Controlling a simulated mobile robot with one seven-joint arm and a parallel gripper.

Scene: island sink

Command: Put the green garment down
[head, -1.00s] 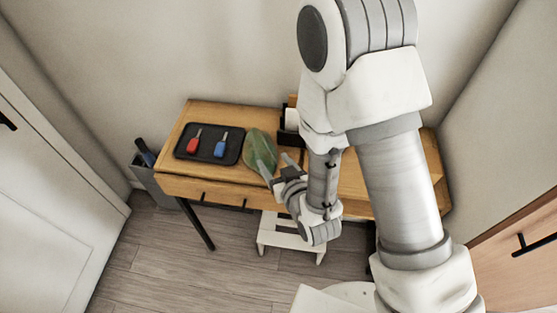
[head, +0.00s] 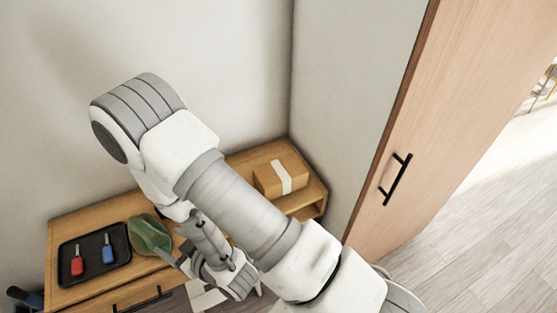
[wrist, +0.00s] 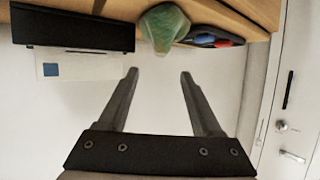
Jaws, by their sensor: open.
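The green garment (head: 147,236) lies in a crumpled bundle on the wooden desk (head: 75,222), just right of a black tray. In the wrist view the garment (wrist: 163,28) shows at the desk's edge, beyond my fingertips. My gripper (head: 180,256) is at the front of the desk, close to the garment in the head view. In the wrist view my gripper (wrist: 158,74) is open, with nothing between its two fingers. My arm hides part of the desk in the head view.
The black tray (head: 68,251) holds a red tool (head: 77,266) and a blue tool (head: 108,253). A cardboard box (head: 280,178) stands at the desk's right end. A white stool (head: 207,299) is under the front edge. A wooden door (head: 430,150) stands at right.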

